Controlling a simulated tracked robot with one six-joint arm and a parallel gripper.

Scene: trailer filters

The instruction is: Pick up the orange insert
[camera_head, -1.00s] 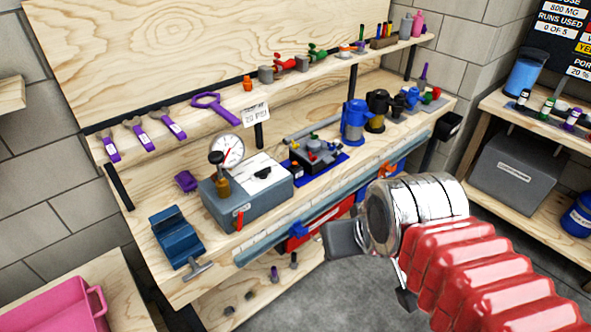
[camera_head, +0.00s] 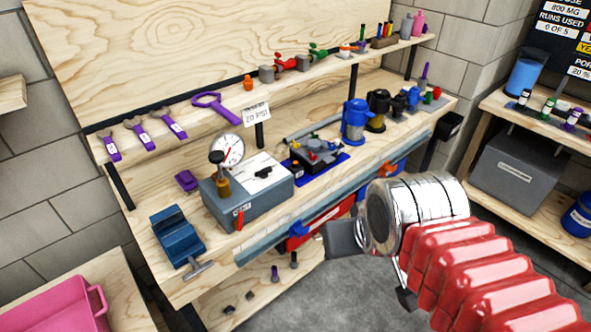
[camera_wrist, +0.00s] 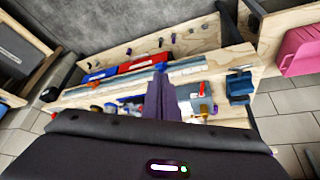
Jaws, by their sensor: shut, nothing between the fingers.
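A small orange piece (camera_head: 248,83), which looks like the orange insert, stands on the upper shelf of the workbench, right of the purple ring-handled tool. I cannot pick it out for certain in the wrist view. My gripper (camera_head: 341,241) is in front of the bench, lower and nearer than the shelf and well apart from the orange piece. In the wrist view my fingers (camera_wrist: 164,80) are together with nothing between them. The silver wrist and red sleeve of my arm hide part of the floor and bench front.
A grey gauge box (camera_head: 250,205), a blue vise (camera_head: 177,236) and blue and black pots (camera_head: 355,122) crowd the lower bench top. Purple-handled tools (camera_head: 140,134) lie on the upper shelf. A pink bin (camera_head: 62,310) sits at lower left. A grey case (camera_head: 512,172) stands at right.

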